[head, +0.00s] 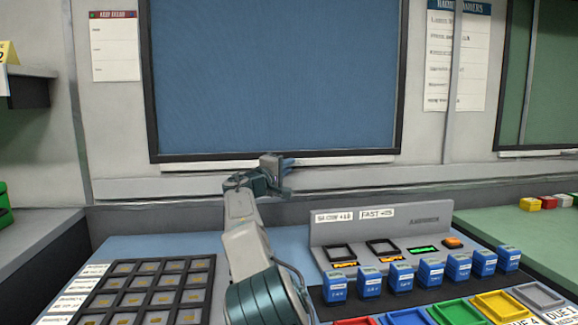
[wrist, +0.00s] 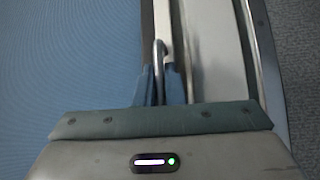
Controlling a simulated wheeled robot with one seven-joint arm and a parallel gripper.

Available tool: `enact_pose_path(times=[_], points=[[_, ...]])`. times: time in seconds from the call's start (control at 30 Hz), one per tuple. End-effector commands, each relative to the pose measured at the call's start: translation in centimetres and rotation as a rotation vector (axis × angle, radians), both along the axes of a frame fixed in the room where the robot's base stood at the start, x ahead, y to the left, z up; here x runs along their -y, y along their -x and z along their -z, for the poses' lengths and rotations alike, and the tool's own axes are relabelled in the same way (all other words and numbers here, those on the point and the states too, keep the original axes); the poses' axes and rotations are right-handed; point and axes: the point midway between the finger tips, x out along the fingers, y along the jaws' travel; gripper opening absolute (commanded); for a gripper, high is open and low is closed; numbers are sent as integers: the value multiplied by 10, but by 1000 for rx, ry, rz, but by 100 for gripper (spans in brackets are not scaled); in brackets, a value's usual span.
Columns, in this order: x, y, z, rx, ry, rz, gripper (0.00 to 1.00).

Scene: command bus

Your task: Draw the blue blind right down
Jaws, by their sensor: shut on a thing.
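The blue blind (head: 275,75) fills the dark window frame in the head view, down to the frame's bottom edge. Its blue fabric also fills the left of the wrist view (wrist: 65,65). My gripper (head: 288,163) is at the middle of the window's lower edge. In the wrist view my gripper's two blue fingers (wrist: 160,88) are shut on a thin metal pull loop (wrist: 159,52) beside a pale bar along the blind's edge. In the head view my gripper hides the loop.
A pale sill (head: 350,160) runs below the window. Below stands a desk with a dark gridded tray (head: 150,290), a grey console (head: 385,230) and several blue blocks (head: 401,276). A green blind (head: 555,75) covers the window at right.

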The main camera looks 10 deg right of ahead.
Motion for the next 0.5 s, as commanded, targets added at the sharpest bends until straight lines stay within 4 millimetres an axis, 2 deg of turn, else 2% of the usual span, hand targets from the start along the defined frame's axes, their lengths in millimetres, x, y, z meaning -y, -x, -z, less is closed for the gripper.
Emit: enact_pose_path(times=[0.03,0.17,0.2,0.23,0.27,0.5], points=[[-2,-1,8,-9,-6,0,0],[-1,-2,9,-11,-7,2,0],[0,-2,10,-12,-8,2,20],[0,-2,10,-12,-8,3,28],[0,-2,9,-12,-7,3,30],[5,-1,6,-8,-5,7,30]])
